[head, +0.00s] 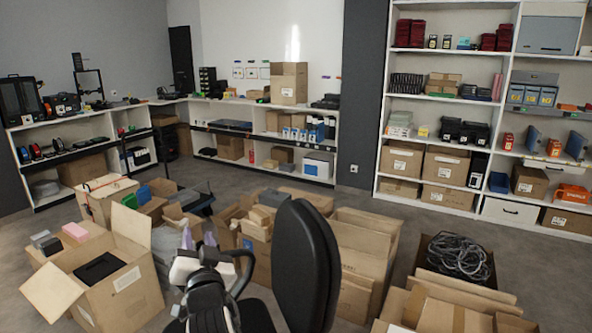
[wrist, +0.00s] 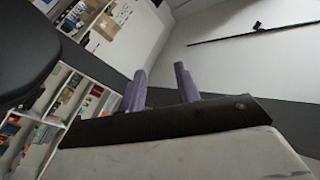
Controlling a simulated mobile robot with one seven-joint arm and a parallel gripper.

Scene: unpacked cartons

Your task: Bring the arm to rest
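My gripper (head: 198,236) shows low in the head view, left of the middle, with its two purple fingers pointing up and away from me. It appears in front of the open cartons. In the wrist view my gripper (wrist: 160,70) has its fingers clearly apart, with nothing between them. The wrist view is tilted and looks past the fingers at a pale wall. My arm's black and white links are at the bottom of the head view. How far the gripper is from the cartons is hard to tell.
Open cartons crowd the floor: one (head: 126,283) at left, one (head: 362,245) right of the middle, and one holding coiled black cable (head: 459,257). A white shelf unit (head: 378,150) stands at the right, and low shelves line the back. Bare grey floor (head: 555,265) shows at right.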

